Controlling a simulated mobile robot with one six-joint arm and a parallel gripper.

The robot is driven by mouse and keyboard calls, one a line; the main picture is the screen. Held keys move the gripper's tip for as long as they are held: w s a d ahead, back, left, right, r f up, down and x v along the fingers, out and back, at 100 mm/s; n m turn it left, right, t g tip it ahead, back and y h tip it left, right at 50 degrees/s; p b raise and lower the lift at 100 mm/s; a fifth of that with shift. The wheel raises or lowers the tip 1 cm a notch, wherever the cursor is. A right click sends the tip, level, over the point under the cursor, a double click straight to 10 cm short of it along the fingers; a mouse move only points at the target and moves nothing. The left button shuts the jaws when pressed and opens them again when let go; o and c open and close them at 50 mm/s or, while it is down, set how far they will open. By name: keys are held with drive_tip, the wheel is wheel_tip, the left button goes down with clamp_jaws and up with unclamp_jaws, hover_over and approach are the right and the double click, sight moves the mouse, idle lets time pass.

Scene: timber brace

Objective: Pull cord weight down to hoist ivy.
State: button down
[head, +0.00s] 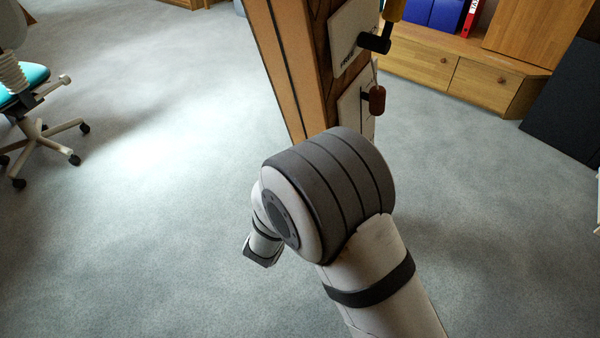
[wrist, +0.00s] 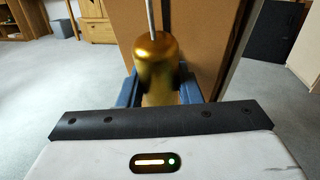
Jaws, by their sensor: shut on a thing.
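The cord weight (wrist: 155,52) is a brassy gold cylinder with a rounded top in the wrist view. A pale cord (wrist: 151,16) runs straight up from its top and out of the picture. My gripper (wrist: 159,90) is shut on the weight, with a blue finger on each side of it. The weight's lower part is hidden behind my gripper's body. In the head view my arm hides the gripper and the weight. The ivy shows in neither view.
A timber post (head: 283,65) stands just behind my arm, carrying white plates, a black lever with a yellow grip (head: 376,42) and a dark red knob (head: 377,99). A wooden cabinet (head: 450,70) is at the back right, an office chair (head: 35,110) at left.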

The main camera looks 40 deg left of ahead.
wheel_tip(320, 180, down, 7)
drive_tip(key=w+b, duration=0.1)
drive_tip(key=b, duration=0.1)
drive_tip(key=shift+w, duration=0.4)
drive_tip(key=shift+d, duration=0.15)
drive_tip(key=c, duration=1.2)
unclamp_jaws()
drive_tip(key=shift+w, duration=0.1)
drive_tip(key=shift+c, duration=0.2)
drive_tip(key=shift+o, duration=1)
drive_tip(key=shift+r, duration=0.1)
drive_tip(key=p+v, duration=0.2)
drive_tip(key=v, duration=0.5)
drive_tip(key=shift+s, duration=0.4)
